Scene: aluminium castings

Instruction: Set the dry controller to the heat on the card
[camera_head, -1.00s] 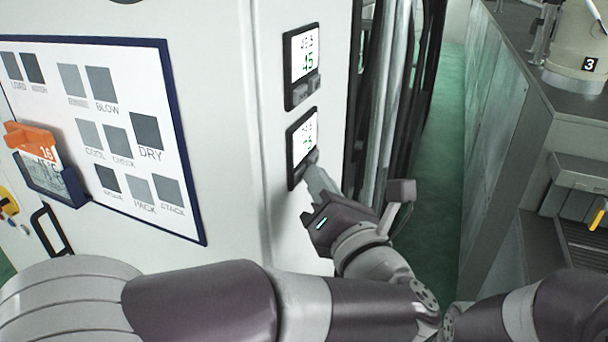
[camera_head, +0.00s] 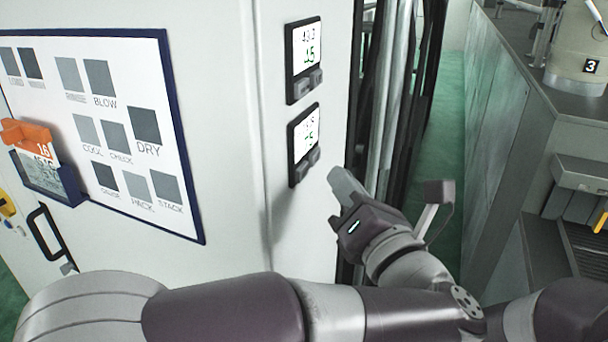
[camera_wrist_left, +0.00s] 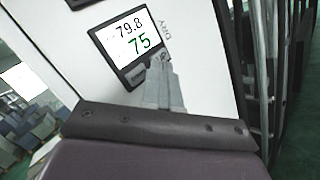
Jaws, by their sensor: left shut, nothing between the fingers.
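The dry controller (camera_head: 304,144) is the lower of two dark-framed displays on the white cabinet side. In the left wrist view it (camera_wrist_left: 126,40) reads 79.8 in black over 75 in green, with DRY lettered beside it. Two grey buttons (camera_head: 307,160) sit along its lower edge. My left gripper (camera_head: 338,175) is shut and empty, just right of and below these buttons, apart from them in the head view. In the wrist view its fingertips (camera_wrist_left: 158,68) overlap the buttons. The card (camera_head: 42,165), orange-topped and marked 16, stands in a dark blue holder; its heat figure is blurred. My right gripper is out of view.
The upper controller (camera_head: 304,58) has a green 45. A blue-edged board (camera_head: 130,68) with labelled grey squares covers the cabinet's left face. Dark vertical pipes stand right of the cabinet. A green floor aisle (camera_head: 440,130) separates it from a grey bench.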

